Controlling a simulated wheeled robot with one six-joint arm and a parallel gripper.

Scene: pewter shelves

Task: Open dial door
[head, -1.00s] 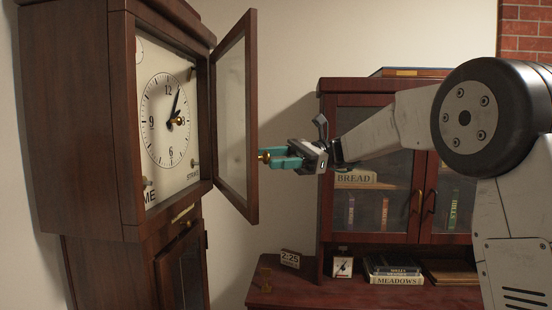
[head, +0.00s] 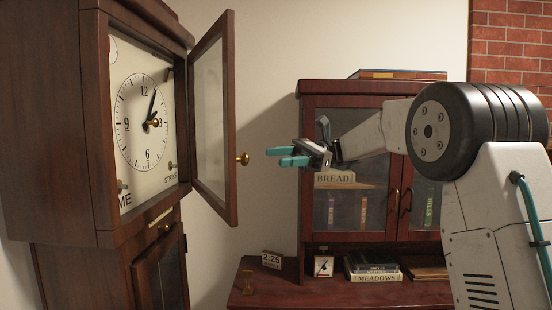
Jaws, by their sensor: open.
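The dial door (head: 230,120) of the tall wooden clock stands swung wide open on its right-hand hinge, its glass facing left. Its round brass knob (head: 243,159) sticks out from the frame's right side. The white clock dial (head: 143,122) with black numerals and hands is uncovered. My gripper (head: 281,156) has teal fingers pointing left at the knob. The fingers are apart, empty, and a short gap to the right of the knob, touching nothing.
Behind my gripper stands a dark red cabinet (head: 310,190) with glass doors and books. A desk top (head: 300,292) below carries a flip clock (head: 272,259), a small dial clock (head: 323,266) and stacked books (head: 374,270). Bare wall lies between clock and cabinet.

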